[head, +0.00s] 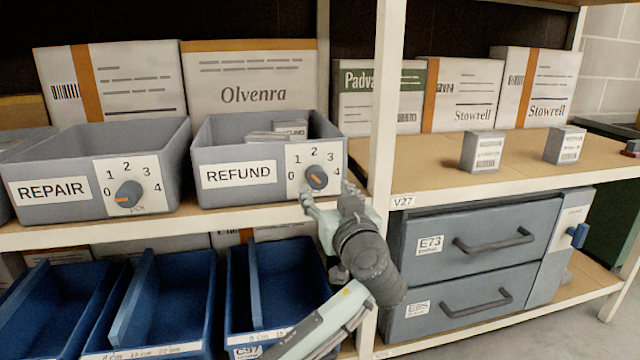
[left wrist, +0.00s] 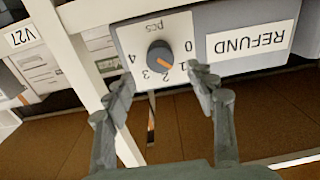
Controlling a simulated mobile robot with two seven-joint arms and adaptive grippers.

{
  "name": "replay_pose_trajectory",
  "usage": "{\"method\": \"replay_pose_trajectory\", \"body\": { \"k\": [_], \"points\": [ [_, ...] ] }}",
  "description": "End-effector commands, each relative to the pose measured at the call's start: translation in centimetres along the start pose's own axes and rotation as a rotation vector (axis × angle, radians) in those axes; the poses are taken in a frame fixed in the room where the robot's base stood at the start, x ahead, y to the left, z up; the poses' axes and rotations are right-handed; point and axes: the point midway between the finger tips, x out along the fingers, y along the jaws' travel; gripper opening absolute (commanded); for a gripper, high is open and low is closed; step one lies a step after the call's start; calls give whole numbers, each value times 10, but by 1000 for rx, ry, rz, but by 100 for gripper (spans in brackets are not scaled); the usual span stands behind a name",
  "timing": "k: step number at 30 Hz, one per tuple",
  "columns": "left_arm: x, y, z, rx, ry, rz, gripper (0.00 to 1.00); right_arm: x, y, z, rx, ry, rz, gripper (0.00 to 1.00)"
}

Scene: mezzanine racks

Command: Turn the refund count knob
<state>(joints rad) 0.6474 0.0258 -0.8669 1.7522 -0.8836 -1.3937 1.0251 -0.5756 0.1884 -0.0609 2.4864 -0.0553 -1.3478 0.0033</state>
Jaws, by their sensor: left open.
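The refund count knob (head: 316,176) is a dark round dial with an orange mark, on a white plate numbered 0 to 4 on the front of the grey REFUND bin (head: 215,197). In the left wrist view the knob (left wrist: 160,56) appears upside down, its orange mark seeming to point near 1. My left gripper (head: 325,192) is open just below and in front of the knob. In the left wrist view its fingertips (left wrist: 163,82) are spread at either side below the dial, with no contact visible. My right gripper is not in view.
A grey REPAIR bin (head: 60,212) with a similar knob (head: 129,194) stands to the left. Blue bins (head: 170,300) sit below. A white rack post (head: 384,110) rises close to the right of the REFUND bin, with grey drawers (head: 470,262) beyond it.

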Motion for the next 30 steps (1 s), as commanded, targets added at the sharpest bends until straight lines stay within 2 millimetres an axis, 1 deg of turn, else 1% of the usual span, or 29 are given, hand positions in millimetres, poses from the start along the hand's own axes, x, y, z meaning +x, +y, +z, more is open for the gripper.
{"method": "replay_pose_trajectory", "body": {
  "k": [1, 3, 6, 9, 13, 20, 23, 30],
  "points": [
    [10, -1, -1, 5, 3, -4, 56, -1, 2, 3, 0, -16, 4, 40],
    [22, -1, -1, 4, 2, -3, 56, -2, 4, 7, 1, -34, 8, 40],
    [36, -1, 0, 3, 0, -3, 56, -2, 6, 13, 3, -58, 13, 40],
    [46, -1, 0, 4, 0, -2, 56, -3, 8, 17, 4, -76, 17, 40],
    [52, -1, 1, 1, -2, -1, 56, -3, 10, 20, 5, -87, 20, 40],
    [53, -1, 1, 1, -3, -1, 56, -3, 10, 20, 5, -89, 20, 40],
    [53, -1, 1, 1, -3, -1, 45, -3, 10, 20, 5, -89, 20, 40],
    [53, -1, 1, 1, -3, -1, 15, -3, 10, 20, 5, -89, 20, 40]
  ]
}}
